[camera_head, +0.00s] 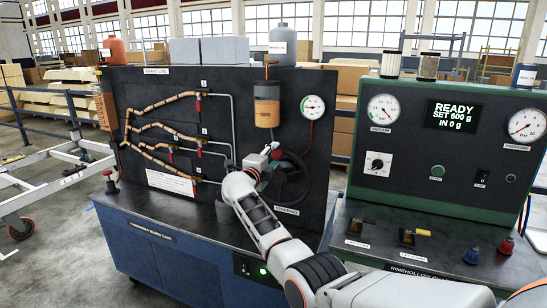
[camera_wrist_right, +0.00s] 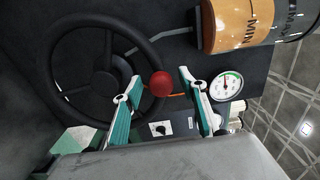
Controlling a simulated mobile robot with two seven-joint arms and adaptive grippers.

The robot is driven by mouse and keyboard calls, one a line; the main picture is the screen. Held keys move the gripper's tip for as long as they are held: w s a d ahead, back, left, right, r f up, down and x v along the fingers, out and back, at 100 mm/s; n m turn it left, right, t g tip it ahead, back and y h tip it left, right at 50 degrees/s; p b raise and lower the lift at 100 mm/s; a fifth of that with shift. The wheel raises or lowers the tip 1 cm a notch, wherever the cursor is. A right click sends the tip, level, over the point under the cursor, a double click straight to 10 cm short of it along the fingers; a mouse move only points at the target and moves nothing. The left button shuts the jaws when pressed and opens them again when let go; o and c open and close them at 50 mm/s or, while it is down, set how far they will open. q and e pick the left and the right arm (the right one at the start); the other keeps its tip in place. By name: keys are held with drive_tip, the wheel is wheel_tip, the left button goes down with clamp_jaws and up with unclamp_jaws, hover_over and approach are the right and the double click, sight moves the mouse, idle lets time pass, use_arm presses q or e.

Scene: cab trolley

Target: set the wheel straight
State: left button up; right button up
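The black spoked steering wheel (camera_head: 300,172) is mounted low on the right part of the dark panel. My right gripper (camera_head: 270,154) is at its upper left edge and, with the wrist, hides part of it. In the right wrist view the wheel (camera_wrist_right: 52,77) fills the left side, with its hub and spokes showing. A round red knob (camera_wrist_right: 160,84) shows at the rim's right edge. The right gripper's two fingers (camera_wrist_right: 160,88) are open on either side of the knob, with small gaps visible. Whether the knob is fully between the fingertips is unclear. My left gripper is out of view.
An orange reservoir (camera_head: 267,106) and a round gauge (camera_head: 313,107) sit above the wheel. Copper-coloured lines with red-handled valves (camera_head: 199,152) run to its left. A green console (camera_head: 450,150) stands at the right. The dark bench top lies below the panel.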

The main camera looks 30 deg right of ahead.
drive_tip(key=v, duration=0.7)
drive_tip(key=shift+s+a, duration=0.15)
drive_tip(key=shift+s, duration=0.05)
idle(0.5)
